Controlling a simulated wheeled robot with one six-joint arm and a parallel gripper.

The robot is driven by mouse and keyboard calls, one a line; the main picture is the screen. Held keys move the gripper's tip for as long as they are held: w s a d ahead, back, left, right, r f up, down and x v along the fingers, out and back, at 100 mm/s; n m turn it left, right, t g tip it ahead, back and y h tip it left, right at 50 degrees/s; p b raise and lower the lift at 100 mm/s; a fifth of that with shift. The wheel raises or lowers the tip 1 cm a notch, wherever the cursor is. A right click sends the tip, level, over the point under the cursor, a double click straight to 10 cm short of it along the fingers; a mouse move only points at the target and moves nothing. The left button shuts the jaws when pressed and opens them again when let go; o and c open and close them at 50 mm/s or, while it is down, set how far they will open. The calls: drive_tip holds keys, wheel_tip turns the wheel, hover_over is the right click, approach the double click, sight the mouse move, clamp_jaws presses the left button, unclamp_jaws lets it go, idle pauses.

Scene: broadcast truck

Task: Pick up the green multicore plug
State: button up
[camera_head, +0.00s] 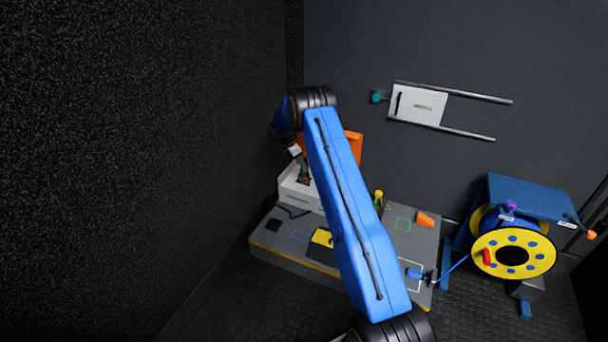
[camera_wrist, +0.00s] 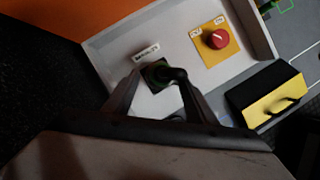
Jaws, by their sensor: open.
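A dark green plug (camera_wrist: 155,72) stands in the white tray (camera_wrist: 116,60), beside a small printed label. In the head view a bit of green (camera_head: 304,174) shows at the white tray (camera_head: 298,192), partly hidden by my blue arm. My gripper (camera_wrist: 158,76) is open, with its two dark fingers reaching down on either side of the green plug in the wrist view. I cannot tell whether either finger touches it. The plug's lower part is hidden.
A red button (camera_wrist: 217,39) on a yellow plate sits in the same tray. A yellow and black box (camera_wrist: 268,98) lies right of the tray. An orange panel (camera_head: 354,146) rises behind it. A yellow cable reel (camera_head: 484,262) stands at the right.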

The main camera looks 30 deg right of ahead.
drive_tip(key=x, duration=0.4)
drive_tip(key=shift+d, duration=0.2)
drive_tip(key=c, duration=1)
